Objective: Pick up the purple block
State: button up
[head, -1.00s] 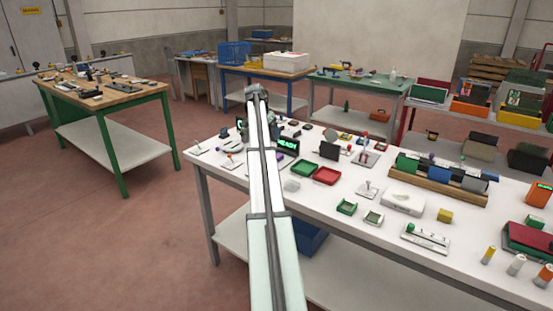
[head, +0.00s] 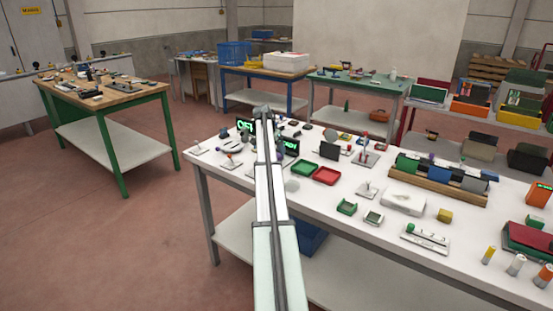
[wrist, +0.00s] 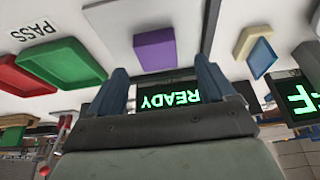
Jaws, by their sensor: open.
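The purple block (wrist: 155,49) lies on the white surface in the wrist view, ahead of the gap between my fingers. My gripper (wrist: 161,68) is open, with a blue-grey finger on each side and nothing between the tips. The block is apart from both fingers. In the head view my arm covers this part of the table, and I cannot make out the block or the fingers there.
A black display reading READY (wrist: 180,97) shows between my fingers. A green tray (head: 305,168) and a red tray (head: 326,176) lie right of my arm on the white table (head: 335,215). A yellow piece (wrist: 252,42) and another display (wrist: 295,98) are near.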

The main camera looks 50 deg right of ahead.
jog(key=shift+x, duration=1.8)
jog(key=shift+s, duration=0.15)
jog(key=c, duration=1.2)
